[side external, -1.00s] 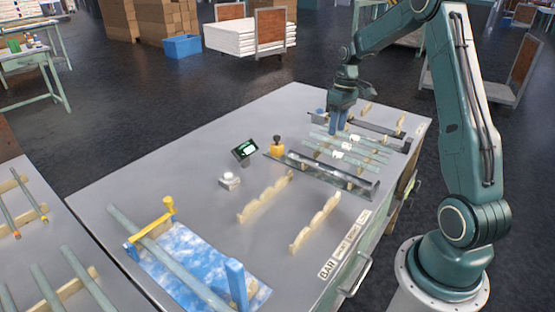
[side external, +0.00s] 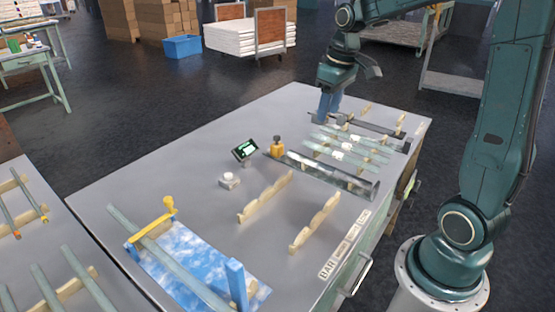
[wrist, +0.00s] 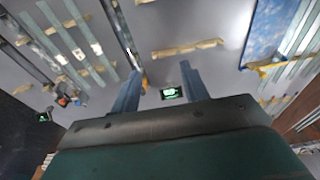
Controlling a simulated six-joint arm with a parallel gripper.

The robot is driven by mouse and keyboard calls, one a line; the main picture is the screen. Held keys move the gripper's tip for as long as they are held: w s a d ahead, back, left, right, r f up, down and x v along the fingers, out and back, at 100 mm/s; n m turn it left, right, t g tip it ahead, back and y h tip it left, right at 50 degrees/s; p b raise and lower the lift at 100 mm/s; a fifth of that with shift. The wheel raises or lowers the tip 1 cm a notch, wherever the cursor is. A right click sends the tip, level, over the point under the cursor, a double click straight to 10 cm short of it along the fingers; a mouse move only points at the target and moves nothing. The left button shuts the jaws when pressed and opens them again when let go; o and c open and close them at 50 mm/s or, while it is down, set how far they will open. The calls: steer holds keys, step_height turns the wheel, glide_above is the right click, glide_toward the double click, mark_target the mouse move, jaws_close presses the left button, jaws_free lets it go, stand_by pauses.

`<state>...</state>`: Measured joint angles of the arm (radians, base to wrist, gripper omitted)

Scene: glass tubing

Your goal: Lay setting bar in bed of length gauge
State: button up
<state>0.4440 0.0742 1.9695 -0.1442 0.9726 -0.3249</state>
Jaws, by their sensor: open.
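The length gauge, which I take to be the long dark trough (side external: 325,177), lies across the table with a yellow knob (side external: 277,148) at its far end and a small lit display (side external: 245,150) nearby. It also shows in the wrist view (wrist: 122,36). A pale shiny strip runs along it; I cannot tell whether this is the setting bar or the trough's own surface. I see no separate setting bar clearly. My gripper (side external: 328,108) is open, fingers pointing down, over the table's far end, apart from the gauge. In the wrist view its fingers (wrist: 160,88) are spread with nothing between them.
Several glass tubes (side external: 358,147) lie on wooden rests between the gauge and a second dark rail (side external: 378,129). Two wooden rests (side external: 315,223) in front of the gauge are empty, near a "BAR" label (side external: 327,269).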

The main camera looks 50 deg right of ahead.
steer(key=s+a+r+t, duration=0.1)
steer(key=s+a+t, duration=0.1)
steer(key=s+a, duration=0.5)
steer(key=s+a+r+t, duration=0.2)
steer(key=s+a, duration=0.4)
steer(key=s, duration=0.3)
steer(key=shift+s+a+r, duration=0.25)
steer(key=shift+s+a, duration=0.1)
steer(key=shift+s, duration=0.05)
